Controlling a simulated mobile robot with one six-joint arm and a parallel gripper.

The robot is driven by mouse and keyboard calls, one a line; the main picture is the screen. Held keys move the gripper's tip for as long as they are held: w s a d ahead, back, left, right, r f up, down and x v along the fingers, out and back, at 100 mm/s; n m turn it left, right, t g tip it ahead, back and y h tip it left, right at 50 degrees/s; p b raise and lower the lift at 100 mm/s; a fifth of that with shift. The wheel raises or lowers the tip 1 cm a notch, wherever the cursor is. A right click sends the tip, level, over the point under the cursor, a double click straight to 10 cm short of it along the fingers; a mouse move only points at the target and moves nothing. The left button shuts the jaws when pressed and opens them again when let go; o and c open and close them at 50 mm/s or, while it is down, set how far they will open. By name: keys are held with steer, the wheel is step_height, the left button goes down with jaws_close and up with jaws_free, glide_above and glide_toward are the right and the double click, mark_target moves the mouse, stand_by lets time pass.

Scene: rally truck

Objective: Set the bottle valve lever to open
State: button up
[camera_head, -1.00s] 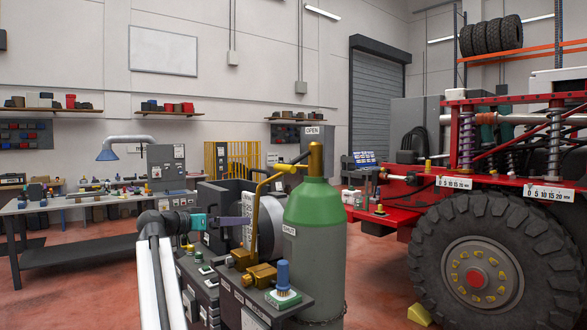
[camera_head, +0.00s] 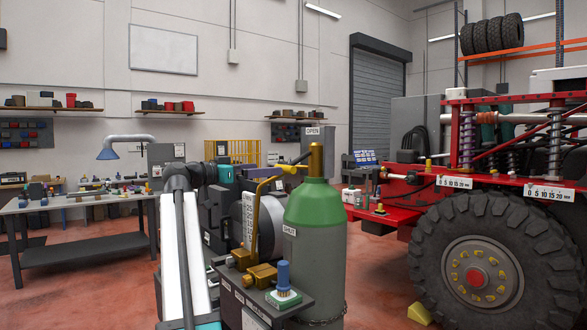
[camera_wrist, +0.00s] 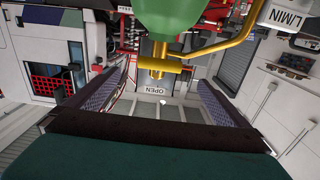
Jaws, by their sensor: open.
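The gas bottle (camera_head: 315,212) stands upright, green at its shoulder and grey below, with a brass valve (camera_head: 316,160) on top. An OPEN label (camera_head: 313,131) shows just above the valve and a SHUT label (camera_head: 289,231) lower at the bottle's left. In the wrist view the bottle (camera_wrist: 183,14) hangs from the top edge and the brass valve (camera_wrist: 158,65) lies ahead, between and beyond my fingers. My gripper (camera_wrist: 158,98) is open and empty, its two patterned fingers wide apart. In the head view my gripper (camera_head: 248,172) is left of the valve. I cannot tell the lever's setting clearly.
A yellow pipe (camera_head: 256,205) runs from the valve down to brass fittings (camera_head: 262,274) beside a round gauge (camera_head: 268,225). A blue knob (camera_head: 283,272) sits on the ledge in front. A workbench (camera_head: 75,207) stands left and a red truck (camera_head: 470,205) right.

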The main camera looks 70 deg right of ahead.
mark_target(297, 161)
steer(key=p+x, duration=0.4)
steer(key=x, duration=0.9)
steer(key=shift+s+d, duration=0.1)
steer(key=shift+d, duration=0.15)
